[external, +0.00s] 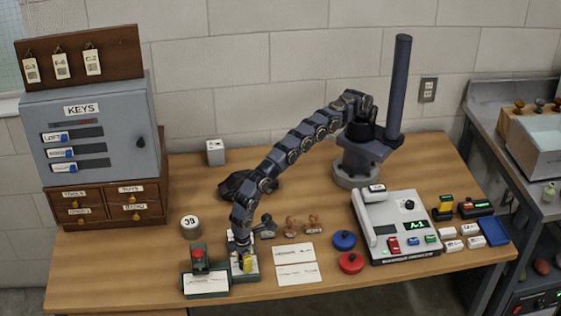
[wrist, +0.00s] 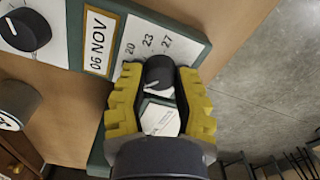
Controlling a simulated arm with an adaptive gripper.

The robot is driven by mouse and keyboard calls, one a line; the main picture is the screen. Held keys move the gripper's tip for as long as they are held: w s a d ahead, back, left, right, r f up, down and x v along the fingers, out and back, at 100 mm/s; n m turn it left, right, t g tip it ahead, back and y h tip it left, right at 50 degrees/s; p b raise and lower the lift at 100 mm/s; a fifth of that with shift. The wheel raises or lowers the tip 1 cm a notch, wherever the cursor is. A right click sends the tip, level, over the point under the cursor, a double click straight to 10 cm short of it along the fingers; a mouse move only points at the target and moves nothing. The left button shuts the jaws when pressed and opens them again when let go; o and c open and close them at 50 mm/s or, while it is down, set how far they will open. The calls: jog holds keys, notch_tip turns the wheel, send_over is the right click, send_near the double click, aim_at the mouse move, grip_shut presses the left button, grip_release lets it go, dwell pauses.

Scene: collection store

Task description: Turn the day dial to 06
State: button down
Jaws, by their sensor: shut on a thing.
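The day dial is a black knob (wrist: 159,72) with a white pointer line, on a white panel printed with 20, 23 and 27. My gripper (wrist: 160,95) is shut on this knob, with a yellow finger on each side. The pointer line slants to the lower left in the wrist view. The mark it points at is hidden by the fingers and knob. A yellow-framed plate (wrist: 98,43) beside the dial reads 06 NOV. In the external view my gripper (external: 242,262) points down over the small green-edged dial unit (external: 250,277) at the table's front, covering the knob.
A second black knob (wrist: 27,30) sits on a white plate close by. A red-topped stamp unit (external: 199,262) stands just left of my gripper. White cards (external: 296,273) lie to its right, and small stamps (external: 291,226) stand behind. The table's front edge is close.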

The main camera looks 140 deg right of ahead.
jog(key=shift+s+f+m, duration=0.1)
jog(key=shift+f+m, duration=0.05)
jog(key=shift+m, duration=0.25)
jog(key=c, duration=0.7)
grip_release()
notch_tip(320, 180, up, 12)
jog(key=shift+r, duration=0.1)
